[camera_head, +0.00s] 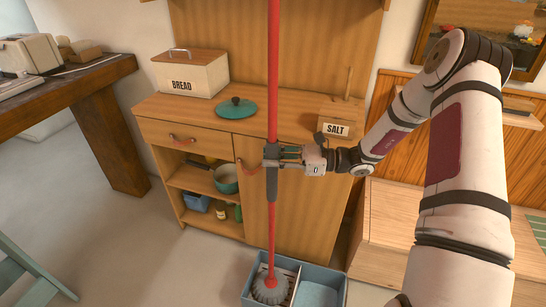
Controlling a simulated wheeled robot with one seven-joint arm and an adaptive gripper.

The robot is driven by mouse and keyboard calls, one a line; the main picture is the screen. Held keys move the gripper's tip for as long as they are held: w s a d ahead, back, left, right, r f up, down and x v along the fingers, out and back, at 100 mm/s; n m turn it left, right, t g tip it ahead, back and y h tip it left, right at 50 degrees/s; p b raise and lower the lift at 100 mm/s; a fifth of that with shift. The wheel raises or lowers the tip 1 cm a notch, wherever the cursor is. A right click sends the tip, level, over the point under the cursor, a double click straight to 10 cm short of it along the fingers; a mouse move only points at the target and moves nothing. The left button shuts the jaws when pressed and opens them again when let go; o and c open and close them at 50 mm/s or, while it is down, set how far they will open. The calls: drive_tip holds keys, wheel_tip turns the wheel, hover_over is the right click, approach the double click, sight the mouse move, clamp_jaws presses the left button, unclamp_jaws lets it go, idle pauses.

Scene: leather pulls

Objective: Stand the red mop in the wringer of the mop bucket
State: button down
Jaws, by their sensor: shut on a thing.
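The red mop (273,90) is upright, its long pole running from the top edge of the head view down to a grey mop head (269,289). My gripper (277,157) comes from the right and is shut on the pole at its dark grey sleeve. The blue-grey mop bucket (346,294) stands on the floor at the bottom edge, partly cut off. The mop head is at its left compartment, where pale slats of the wringer (290,269) show. I cannot tell whether the head rests in the wringer or hangs just above it. The right compartment looks pale blue inside.
A wooden cabinet (290,210) stands behind the mop, with a bread box (190,78), a teal lid (236,108) and a salt box (337,129) on top. A green pot (227,180) sits on its open shelf. A wooden bench is at right.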

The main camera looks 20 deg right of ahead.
drive_tip(key=shift+f, duration=0.8)
unclamp_jaws()
drive_tip(key=shift+r, duration=0.1)
idle(0.9)
drive_tip(key=v, duration=1.3)
drive_tip(key=shift+b, duration=0.4)
idle(0.6)
drive_tip(key=shift+r, duration=0.1)
idle(0.3)
